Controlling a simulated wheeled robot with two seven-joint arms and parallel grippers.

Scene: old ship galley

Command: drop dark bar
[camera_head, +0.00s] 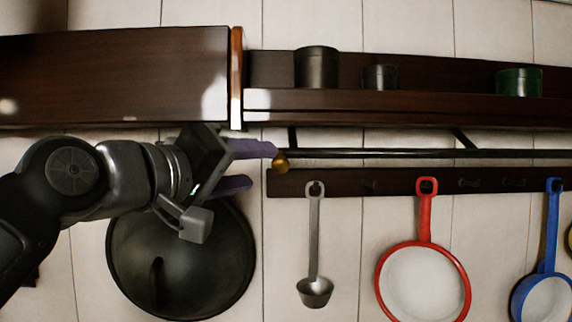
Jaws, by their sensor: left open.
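A long dark bar (420,153) runs level below the shelf, with a round brass knob (281,163) at its left end. The bar's right end runs out of the picture. My left gripper (262,166) is open, its two purple fingers pointing right. The upper fingertip appears next to or overlapping the brass knob, and I cannot tell whether they touch. The lower finger is below and left of the knob. Nothing shows between the fingers. My right gripper is not in view.
A dark shelf (420,103) carries several pots above the bar. A dark cabinet (110,75) is at upper left. A hook board (345,182) holds a ladle (314,240), a red-rimmed pan (424,285) and a blue pan (545,290). A large dark lid (205,270) hangs below my gripper.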

